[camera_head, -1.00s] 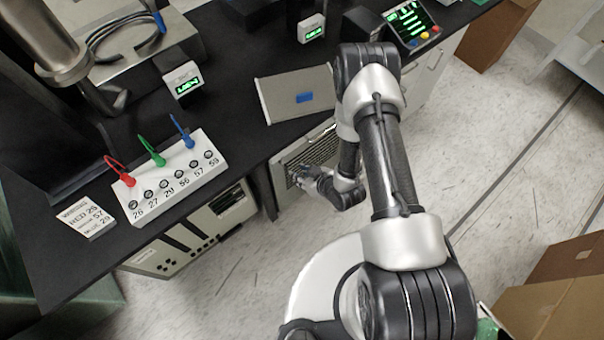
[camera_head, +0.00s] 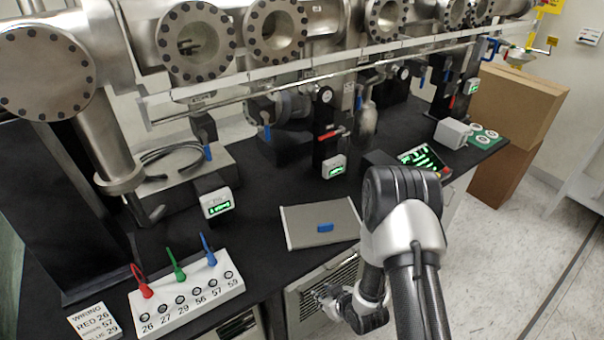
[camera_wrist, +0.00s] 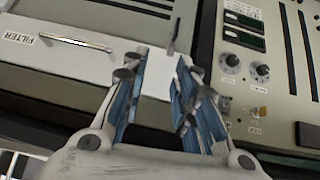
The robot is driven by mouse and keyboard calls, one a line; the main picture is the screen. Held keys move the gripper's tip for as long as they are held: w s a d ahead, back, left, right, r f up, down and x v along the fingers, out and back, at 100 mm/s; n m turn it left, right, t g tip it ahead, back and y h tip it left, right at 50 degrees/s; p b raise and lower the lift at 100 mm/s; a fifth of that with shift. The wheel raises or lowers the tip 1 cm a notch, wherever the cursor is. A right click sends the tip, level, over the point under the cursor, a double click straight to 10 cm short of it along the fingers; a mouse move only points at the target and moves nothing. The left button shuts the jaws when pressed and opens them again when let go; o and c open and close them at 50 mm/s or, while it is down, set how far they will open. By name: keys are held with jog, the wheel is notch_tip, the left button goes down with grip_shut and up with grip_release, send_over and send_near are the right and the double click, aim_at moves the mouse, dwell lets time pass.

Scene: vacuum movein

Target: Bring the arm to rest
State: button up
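My gripper (camera_head: 326,296) is low beside the bench front in the head view, by a vented grey unit under the worktop. In the wrist view my gripper (camera_wrist: 163,68) has its two blue-lined fingers apart. A pale patch shows between them, and I see no held object. The fingers point at the front of equipment with a drawer labelled FILTER (camera_wrist: 60,42) and a panel with knobs (camera_wrist: 243,65). My arm (camera_head: 402,230) comes up above the bench edge and bends down to the gripper. I cannot tell whether the fingers touch the equipment.
The black bench (camera_head: 270,215) carries a white numbered block (camera_head: 187,301) with red, green and blue plugs, a flat grey panel (camera_head: 320,223) with a blue handle, and small green displays. Steel vacuum pipes stand behind. Cardboard boxes (camera_head: 512,105) stand at the right; floor is clear there.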

jog(key=w+d+r+m+h, duration=0.1)
jog(key=d+r, duration=0.1)
jog(key=r, duration=0.5)
jog(key=w+d+r+h, duration=0.1)
jog(key=w+d+r, duration=0.1)
jog(key=r, duration=0.5)
jog(key=s+d+r+m+h, duration=0.1)
jog(key=s+d+r, duration=0.15)
jog(key=r, duration=0.45)
jog(key=s+d+r+m+h, duration=0.1)
jog(key=s+r, duration=0.2)
jog(key=r, duration=0.5)
jog(key=s+r+m, duration=0.1)
jog(key=s+r, duration=0.3)
jog(key=s, duration=0.3)
jog(key=s+r+m+g, duration=0.1)
jog(key=s+r, duration=0.3)
jog(key=s, duration=0.4)
jog(key=s+r+m+g, duration=0.1)
jog(key=s+r, duration=0.3)
jog(key=s, duration=0.3)
jog(key=shift+s+a+r+m, duration=0.15)
jog(key=shift+s+r+m, duration=0.05)
jog(key=shift+s+m, duration=0.15)
jog(key=shift+g, duration=0.3)
